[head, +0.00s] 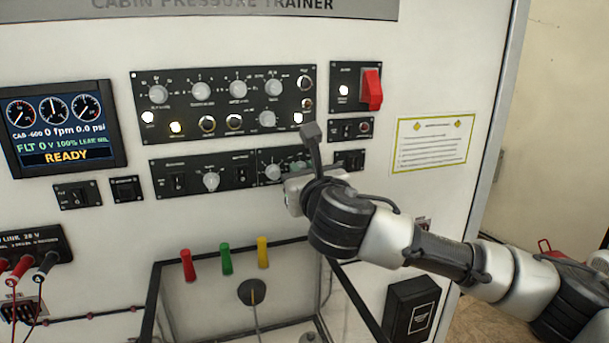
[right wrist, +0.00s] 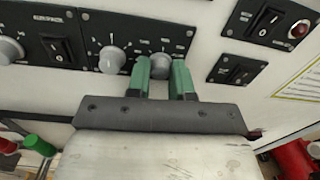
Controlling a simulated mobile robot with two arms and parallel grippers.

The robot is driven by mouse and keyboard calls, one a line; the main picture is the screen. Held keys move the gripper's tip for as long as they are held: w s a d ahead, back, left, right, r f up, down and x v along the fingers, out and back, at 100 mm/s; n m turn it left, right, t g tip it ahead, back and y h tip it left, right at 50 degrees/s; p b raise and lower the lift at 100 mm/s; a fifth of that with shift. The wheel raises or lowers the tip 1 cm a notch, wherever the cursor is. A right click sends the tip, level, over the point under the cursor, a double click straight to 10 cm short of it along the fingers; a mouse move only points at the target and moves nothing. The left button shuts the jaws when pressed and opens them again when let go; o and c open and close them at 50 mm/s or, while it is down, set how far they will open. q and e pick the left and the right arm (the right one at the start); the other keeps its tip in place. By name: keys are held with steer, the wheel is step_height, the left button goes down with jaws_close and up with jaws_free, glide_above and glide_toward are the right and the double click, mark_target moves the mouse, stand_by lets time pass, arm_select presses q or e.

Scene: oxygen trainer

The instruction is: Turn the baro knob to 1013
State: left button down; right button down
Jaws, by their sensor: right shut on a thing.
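My right gripper (head: 298,169) is at the lower right knob panel (head: 262,180) in the head view. In the right wrist view its two green fingers (right wrist: 166,72) stand on both sides of a grey knob (right wrist: 160,70) and are shut on it. I take this as the baro knob; its label is too small to read. A second knob (right wrist: 112,60) with a white pointer line sits just left of the fingers, and shows in the head view (head: 272,171). The gripper hides the held knob in the head view. My left gripper is not in view.
Above is a larger panel (head: 222,120) with several knobs and lit buttons. A red guarded switch (head: 371,90) and small switch panels (head: 350,160) lie to the right. A display (head: 57,128) reads READY. A dark-framed clear box (head: 160,265) juts out below.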

steer(key=shift+m+g+b, duration=0.3)
steer(key=shift+m+b, duration=1.45)
steer(key=shift+m, duration=6.25)
steer(key=shift+d, duration=0.1)
steer(key=c, duration=1)
jaws_free()
steer(key=shift+d, duration=0.1)
